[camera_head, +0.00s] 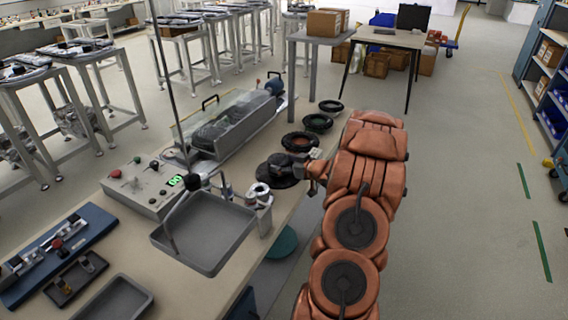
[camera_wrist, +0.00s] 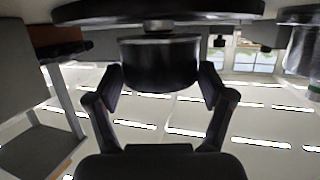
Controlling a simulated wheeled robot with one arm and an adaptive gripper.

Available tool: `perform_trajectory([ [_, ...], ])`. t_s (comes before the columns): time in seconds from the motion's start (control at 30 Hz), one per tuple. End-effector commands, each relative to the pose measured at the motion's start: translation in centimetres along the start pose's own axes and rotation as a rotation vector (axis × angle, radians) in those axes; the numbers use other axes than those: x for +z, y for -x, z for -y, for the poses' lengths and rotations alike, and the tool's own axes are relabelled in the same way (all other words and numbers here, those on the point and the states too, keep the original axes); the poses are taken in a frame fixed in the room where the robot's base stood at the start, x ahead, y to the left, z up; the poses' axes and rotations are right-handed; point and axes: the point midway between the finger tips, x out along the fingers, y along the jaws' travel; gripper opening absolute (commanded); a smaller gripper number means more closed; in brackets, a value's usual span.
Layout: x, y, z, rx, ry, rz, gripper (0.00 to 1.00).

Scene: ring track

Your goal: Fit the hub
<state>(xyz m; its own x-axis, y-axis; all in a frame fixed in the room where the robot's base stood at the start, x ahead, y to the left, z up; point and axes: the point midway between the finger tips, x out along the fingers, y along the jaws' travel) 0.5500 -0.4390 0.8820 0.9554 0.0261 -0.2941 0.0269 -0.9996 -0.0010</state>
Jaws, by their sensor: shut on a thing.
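My gripper (camera_wrist: 162,80) is shut on a dark round hub (camera_wrist: 160,62), one finger on each side of it in the wrist view. A wide dark disc (camera_wrist: 100,12) lies just beyond the hub, with a small pale metal piece (camera_wrist: 152,26) between them. I cannot tell whether hub and disc touch. In the head view my gripper (camera_head: 304,171) is low over the bench beside a dark round fixture (camera_head: 272,174). The held hub is not clear there.
Several black rings (camera_head: 318,122) lie along the bench (camera_head: 140,250) behind my gripper. Metal parts (camera_head: 258,194), a grey tray (camera_head: 204,232) and a control box (camera_head: 146,186) stand in front and left. A clear-covered machine (camera_head: 222,125) is behind. Open floor (camera_head: 470,220) lies right.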

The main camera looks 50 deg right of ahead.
Motion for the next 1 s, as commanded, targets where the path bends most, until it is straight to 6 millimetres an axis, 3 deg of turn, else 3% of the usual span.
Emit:
perform_trajectory([
  [0.67, 1.1, -0.4, -0.1, 0.001, 0.0, -0.003, 0.15],
  [0.7, 1.0, -0.3, -0.1, 0.001, 0.001, -0.003, 0.85],
  [0.87, 1.1, -0.3, 0.0, 0.001, 0.0, -0.002, 1.0],
  [1.0, 1.1, -0.3, 0.0, 0.001, 0.0, -0.001, 1.0],
])
